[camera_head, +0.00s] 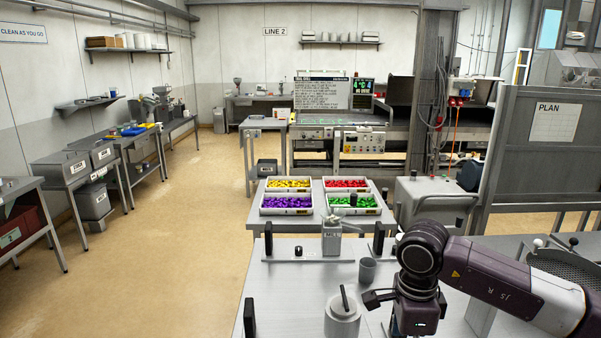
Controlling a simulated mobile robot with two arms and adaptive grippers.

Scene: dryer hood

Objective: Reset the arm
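My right arm (505,284) comes in from the right, dark purple and pale grey, and reaches over the metal table (290,290). Its wrist bends down at the dark round joint (421,250). My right gripper (374,299) is low over the table, with black finger parts pointing left, between a grey cup (367,270) and a grey pot with a dark stick standing in it (342,318). I see nothing held in it, but the wrist partly hides it and its opening is unclear. My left arm and gripper are not in view.
A small mill (332,237) stands at the table's back, between black posts (379,238). Behind are trays of yellow (289,184), red (346,184), purple (287,202) and green pieces (354,202). A round sieve (568,264) is at the right. The floor (180,240) at left is clear.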

